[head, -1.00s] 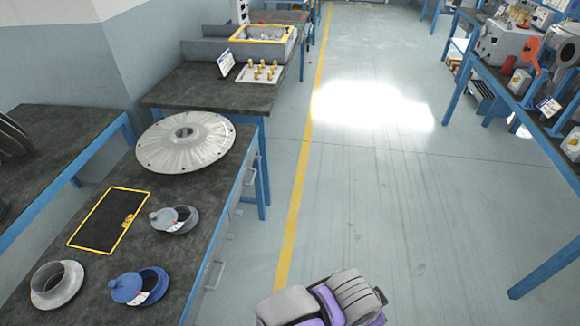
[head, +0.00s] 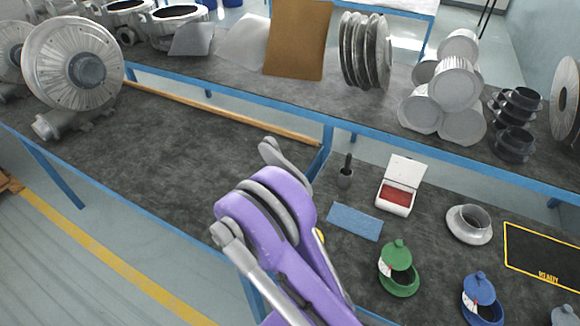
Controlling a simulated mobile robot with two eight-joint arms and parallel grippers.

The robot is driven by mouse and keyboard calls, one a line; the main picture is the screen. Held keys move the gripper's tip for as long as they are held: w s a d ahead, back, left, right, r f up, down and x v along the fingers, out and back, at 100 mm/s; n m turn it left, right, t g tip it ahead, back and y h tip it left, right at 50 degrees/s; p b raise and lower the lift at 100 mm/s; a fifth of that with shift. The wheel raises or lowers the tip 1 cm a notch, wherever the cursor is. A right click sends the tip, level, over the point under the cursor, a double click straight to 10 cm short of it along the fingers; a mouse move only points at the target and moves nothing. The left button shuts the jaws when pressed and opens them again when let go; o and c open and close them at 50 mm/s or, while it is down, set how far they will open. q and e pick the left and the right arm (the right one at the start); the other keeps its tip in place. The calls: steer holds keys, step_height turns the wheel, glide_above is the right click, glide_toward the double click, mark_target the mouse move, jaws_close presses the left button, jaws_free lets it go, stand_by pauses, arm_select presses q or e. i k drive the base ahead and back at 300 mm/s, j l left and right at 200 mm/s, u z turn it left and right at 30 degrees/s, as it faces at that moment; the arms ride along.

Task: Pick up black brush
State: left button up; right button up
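The black brush (head: 346,172) stands upright on the dark bench top in the head view, right of centre. I cannot make out either gripper's fingertips.
A green lidded pot (head: 398,268), a blue lidded pot (head: 482,300), a grey flanged ring (head: 469,224) and a yellow-edged black mat (head: 545,258) share the brush's bench. Stacked metal cylinders (head: 440,95) and upright discs (head: 365,52) fill the bench behind. The left bench is mostly clear.

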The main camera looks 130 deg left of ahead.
mark_target(349, 157)
steer(key=u, duration=3.65)
steer(key=i+u, duration=0.1)
steer(key=u, duration=0.5)
steer(key=i+u, duration=0.2)
steer(key=u, duration=0.3)
steer(key=i+u, duration=0.25)
steer(key=u, duration=0.2)
